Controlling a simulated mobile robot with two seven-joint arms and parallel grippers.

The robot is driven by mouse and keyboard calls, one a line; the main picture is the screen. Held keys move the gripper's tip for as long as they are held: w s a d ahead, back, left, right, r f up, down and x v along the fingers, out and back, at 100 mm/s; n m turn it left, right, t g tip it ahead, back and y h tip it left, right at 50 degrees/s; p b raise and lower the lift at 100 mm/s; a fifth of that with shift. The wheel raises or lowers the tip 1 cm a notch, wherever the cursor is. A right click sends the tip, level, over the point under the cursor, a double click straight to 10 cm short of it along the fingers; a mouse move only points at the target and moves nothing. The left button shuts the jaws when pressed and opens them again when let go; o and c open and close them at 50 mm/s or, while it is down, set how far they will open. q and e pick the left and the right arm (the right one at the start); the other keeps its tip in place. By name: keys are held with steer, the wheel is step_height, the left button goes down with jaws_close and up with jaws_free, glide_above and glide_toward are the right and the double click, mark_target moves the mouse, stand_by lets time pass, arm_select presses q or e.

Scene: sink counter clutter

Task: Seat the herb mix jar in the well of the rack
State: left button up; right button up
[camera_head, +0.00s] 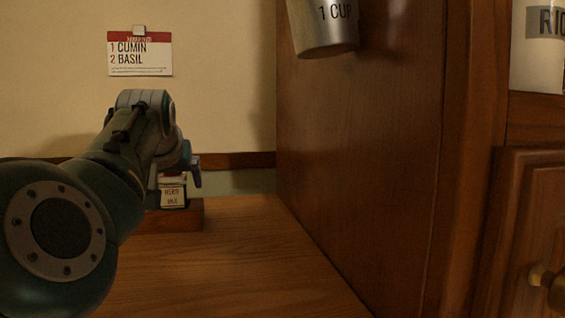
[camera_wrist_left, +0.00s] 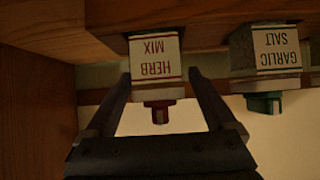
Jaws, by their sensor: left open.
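The herb mix jar (camera_head: 172,193) stands upright at the wooden rack (camera_head: 186,217) at the back of the counter. It has a white label and, in the left wrist view, a dark red cap. That view shows it upside down (camera_wrist_left: 155,57), its base at the rack's wood (camera_wrist_left: 205,20). My left gripper (camera_wrist_left: 161,76) is open, with one finger on each side of the jar. I cannot tell whether the fingers touch it. In the head view my left arm hides the jar's top and much of the rack. The base in the well is hidden.
A garlic salt jar (camera_wrist_left: 267,55) with a green cap stands beside the herb mix jar. A card (camera_head: 140,53) listing cumin and basil hangs on the wall. A metal cup (camera_head: 325,28) hangs by the wooden cabinet side (camera_head: 370,140). The front counter (camera_head: 260,270) is clear.

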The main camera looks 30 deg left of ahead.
arm_select(q)
steer(key=p+v, duration=0.2)
steer(key=v, duration=0.9)
